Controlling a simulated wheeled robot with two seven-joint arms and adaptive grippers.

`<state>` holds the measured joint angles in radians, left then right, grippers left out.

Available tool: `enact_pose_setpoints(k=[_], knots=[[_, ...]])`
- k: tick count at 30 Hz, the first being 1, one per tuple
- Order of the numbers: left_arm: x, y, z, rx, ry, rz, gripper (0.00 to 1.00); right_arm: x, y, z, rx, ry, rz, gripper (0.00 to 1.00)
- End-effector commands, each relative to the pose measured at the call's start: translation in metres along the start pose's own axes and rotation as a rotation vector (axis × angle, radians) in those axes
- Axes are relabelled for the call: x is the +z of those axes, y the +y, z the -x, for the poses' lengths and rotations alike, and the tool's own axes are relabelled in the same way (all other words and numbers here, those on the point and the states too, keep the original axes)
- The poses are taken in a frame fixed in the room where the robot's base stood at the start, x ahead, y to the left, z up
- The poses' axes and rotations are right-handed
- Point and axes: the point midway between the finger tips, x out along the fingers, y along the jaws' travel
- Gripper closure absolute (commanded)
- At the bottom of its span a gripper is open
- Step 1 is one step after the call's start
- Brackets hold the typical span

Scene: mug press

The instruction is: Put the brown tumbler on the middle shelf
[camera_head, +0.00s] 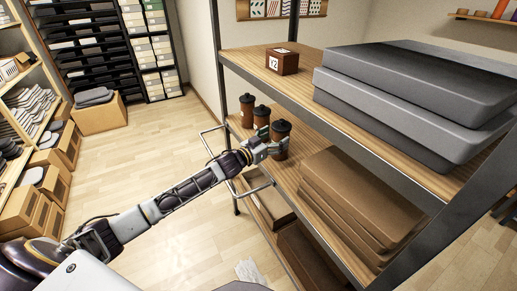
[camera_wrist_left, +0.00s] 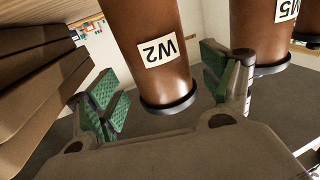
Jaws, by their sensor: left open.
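Three brown tumblers with black lids stand in a row on the middle shelf (camera_head: 310,182) of the rack: a far one (camera_head: 247,112), a middle one (camera_head: 262,116) and a near one (camera_head: 282,132). My left gripper (camera_head: 272,149) is at the near tumbler and partly covers it. In the left wrist view, a brown tumbler (camera_wrist_left: 153,20) with an upside-down white label ending in 2 shows between the open green-padded fingers of the left gripper (camera_wrist_left: 166,88). A second labelled tumbler (camera_wrist_left: 268,30) is just beyond the right finger. My right gripper is not in view.
The top shelf (camera_head: 300,92) carries a small brown box (camera_head: 282,62) and large grey cases (camera_head: 420,90) above the tumblers. Stacked brown boxes (camera_head: 355,200) fill the middle shelf's near part. A rack post (camera_head: 217,60) stands beyond the tumblers. The floor at left is open.

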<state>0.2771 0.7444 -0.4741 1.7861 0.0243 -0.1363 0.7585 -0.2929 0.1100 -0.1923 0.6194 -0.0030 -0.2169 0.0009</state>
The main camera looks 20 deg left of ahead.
Motion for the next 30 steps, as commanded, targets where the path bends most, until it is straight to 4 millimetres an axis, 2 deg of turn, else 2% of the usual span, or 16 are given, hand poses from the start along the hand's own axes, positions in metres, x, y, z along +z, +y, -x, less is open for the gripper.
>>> enact_pose_setpoints(k=[21, 30], knots=[[0.001, -0.001, 0.050, -0.001, -0.001, 0.000, 0.19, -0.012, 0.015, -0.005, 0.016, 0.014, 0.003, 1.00], [0.001, 0.000, 0.069, -0.001, -0.002, 0.001, 0.19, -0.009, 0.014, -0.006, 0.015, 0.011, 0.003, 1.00]])
